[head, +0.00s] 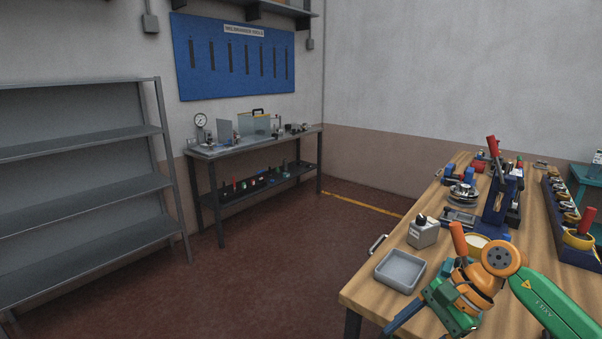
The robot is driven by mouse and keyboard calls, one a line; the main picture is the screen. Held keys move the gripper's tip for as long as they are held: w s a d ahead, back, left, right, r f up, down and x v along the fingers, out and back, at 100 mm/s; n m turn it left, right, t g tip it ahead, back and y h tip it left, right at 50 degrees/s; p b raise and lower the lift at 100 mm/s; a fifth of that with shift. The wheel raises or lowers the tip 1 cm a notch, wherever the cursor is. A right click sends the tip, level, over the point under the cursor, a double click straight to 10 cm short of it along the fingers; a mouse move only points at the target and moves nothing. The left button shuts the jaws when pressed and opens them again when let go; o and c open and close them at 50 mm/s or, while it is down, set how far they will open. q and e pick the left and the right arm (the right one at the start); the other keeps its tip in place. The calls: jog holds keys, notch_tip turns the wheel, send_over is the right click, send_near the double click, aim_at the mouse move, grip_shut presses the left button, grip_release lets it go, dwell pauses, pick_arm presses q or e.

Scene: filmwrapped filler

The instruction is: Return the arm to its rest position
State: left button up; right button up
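My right arm (548,304), green with an orange wrist (502,258), reaches in from the lower right over the near part of the wooden workbench (360,290). My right gripper (430,308) is at the bench's near edge, just in front of the grey tray (400,271). Its fingertips are small and partly hidden, so I cannot tell whether it is open or shut. An orange upright piece (458,240) rises beside the wrist; I cannot tell whether it belongs to the arm. My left arm and gripper are not in view.
A blue stand (497,202) and metal parts (463,193) lie farther back. A dark rack (573,246) runs along the right. A side table (250,144) and empty shelves (80,185) stand left, with clear floor between.

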jog(key=w+a+f+m+t+y, duration=0.3)
jog(key=a+m+y, duration=0.15)
jog(key=m, duration=0.45)
jog(key=w+a+f+m+t+y, duration=0.35)
jog(key=a+m, duration=0.25)
jog(key=m, duration=0.2)
jog(key=s+d+f+m+t+h, duration=0.25)
jog(key=d+f+m+h, duration=0.2)
jog(key=f+m, duration=0.6)
jog(key=s+d+f+m+t+h, duration=0.1)
jog(key=d+f+m+t+h, duration=0.3)
jog(key=f+m, duration=0.65)
jog(key=s+d+f+m+g+h, duration=0.2)
jog(key=s+f+m+g+h, duration=0.15)
jog(key=s+f+m, duration=0.65)
jog(key=s+d+f+m+g+h, duration=0.1)
jog(key=s+f+m+g+h, duration=0.3)
jog(key=s, duration=0.9)
jog(key=s+f+m+g, duration=0.1)
jog(key=s+f+g, duration=0.1)
jog(key=s, duration=0.5)
jog(key=s+f+m+g+y, duration=0.1)
jog(key=s+f+m+g, duration=0.1)
jog(key=s, duration=0.5)
jog(key=shift+s+a+m+g, duration=0.3)
jog(key=shift+s+a+g, duration=0.05)
jog(key=shift+g, duration=0.1)
jog(key=shift+f, duration=0.1)
